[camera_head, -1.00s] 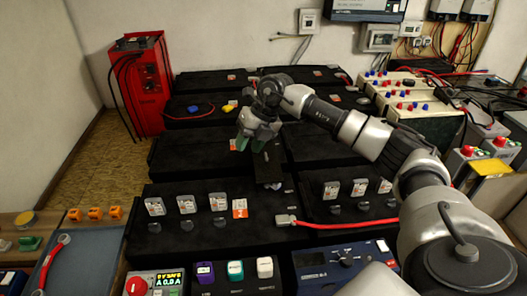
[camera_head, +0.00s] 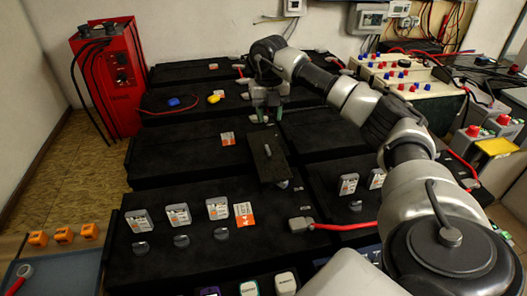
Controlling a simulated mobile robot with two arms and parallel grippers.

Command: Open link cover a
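A black rectangular plate (camera_head: 268,158), which looks like the link cover, lies across the gap between the left and right black battery blocks, near the middle of the view. I cannot tell whether it lies flat or is tilted up. A small grey metal part shows by its front right corner. Whether the fingers touch the plate is unclear. My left gripper is not in view.
Black battery blocks (camera_head: 165,157) stand in rows. Grey-and-white tagged pieces (camera_head: 177,216) and an orange card (camera_head: 244,214) stand on the near block. A red cable (camera_head: 345,227) with a grey lug lies to the right. A red unit (camera_head: 105,75) stands back left.

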